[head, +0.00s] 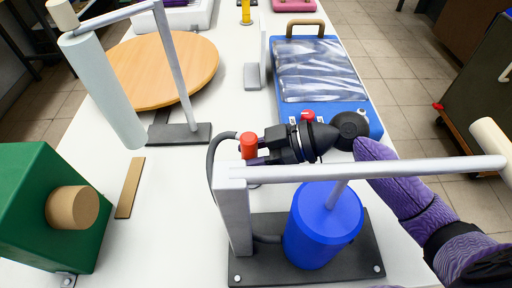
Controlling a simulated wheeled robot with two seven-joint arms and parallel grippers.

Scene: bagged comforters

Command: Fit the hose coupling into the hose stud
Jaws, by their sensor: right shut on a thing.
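The hose coupling (249,146) is a red cylinder on the end of a dark grey hose (212,165). The hose loops down to the base of a hand pump with a blue cylinder (322,228). My right gripper (262,151) comes in from the right, behind the pump's grey handle bar, and is shut on the coupling in the air above the table. A small red fitting (307,115), which looks like the hose stud, shows at the near edge of the blue bagged comforter (320,75). My left gripper is not in view.
A round wooden board (165,70) lies at the back left. A grey stand (180,134) with a pale roller (105,92) rises before it. A green block (48,205) with a tan knob is at the left.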

